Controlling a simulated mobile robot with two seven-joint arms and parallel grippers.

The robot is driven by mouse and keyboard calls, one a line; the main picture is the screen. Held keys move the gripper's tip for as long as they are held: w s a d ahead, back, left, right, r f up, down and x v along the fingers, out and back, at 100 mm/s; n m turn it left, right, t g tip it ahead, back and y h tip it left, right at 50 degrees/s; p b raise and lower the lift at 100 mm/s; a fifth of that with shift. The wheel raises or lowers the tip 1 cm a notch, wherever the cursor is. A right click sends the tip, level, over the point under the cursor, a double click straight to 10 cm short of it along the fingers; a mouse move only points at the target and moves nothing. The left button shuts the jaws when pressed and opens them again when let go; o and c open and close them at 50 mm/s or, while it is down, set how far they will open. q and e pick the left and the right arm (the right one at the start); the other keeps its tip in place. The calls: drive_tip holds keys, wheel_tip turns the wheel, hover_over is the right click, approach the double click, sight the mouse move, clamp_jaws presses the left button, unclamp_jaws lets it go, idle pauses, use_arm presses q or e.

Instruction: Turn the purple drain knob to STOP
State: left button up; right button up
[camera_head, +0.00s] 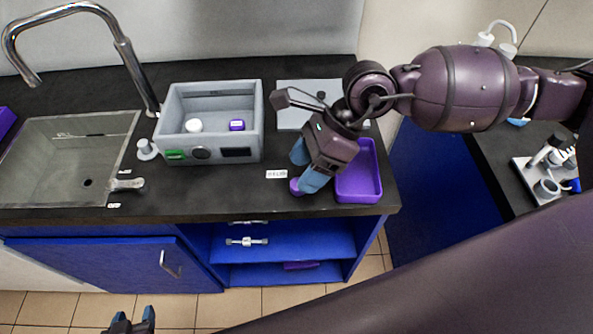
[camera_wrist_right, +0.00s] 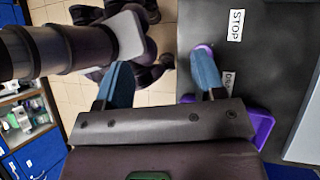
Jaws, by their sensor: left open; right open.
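The purple drain knob (camera_head: 295,187) is at the counter's front edge, mostly hidden by a blue finger of my right gripper (camera_head: 301,174). In the right wrist view, purple parts of the knob (camera_wrist_right: 187,99) show around the right-hand finger. My right gripper (camera_wrist_right: 162,58) is open there; its other finger is over the floor. I cannot tell whether the finger touches the knob. The STOP label (camera_wrist_right: 236,25) lies on the dark counter beyond the knob, and a second, partly hidden label (camera_wrist_right: 228,80) is beside the finger. My left gripper (camera_head: 133,318) is open, low at the bottom edge.
A purple tray (camera_head: 375,196) stands just right of my right gripper. A grey box (camera_head: 240,152) holding a white and a purple item stands to the left. The sink (camera_head: 60,165) and tap are further left. Open blue shelves (camera_head: 300,240) lie under the counter.

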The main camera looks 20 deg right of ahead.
drive_tip(key=w+d+n+t+h, duration=0.1)
drive_tip(key=w+d+h, duration=0.2)
drive_tip(key=d, duration=0.1)
drive_tip(key=x, duration=0.4)
drive_tip(key=b+x, duration=0.1)
drive_tip(key=x, duration=0.4)
drive_tip(key=shift+w+f, duration=0.2)
drive_tip(key=shift+w, duration=0.05)
drive_tip(key=shift+a+f, duration=0.2)
drive_tip(key=shift+f, duration=0.3)
drive_tip(key=shift+c, duration=0.3)
drive_tip(key=c, duration=0.9)
drive_tip(key=shift+o, duration=0.2)
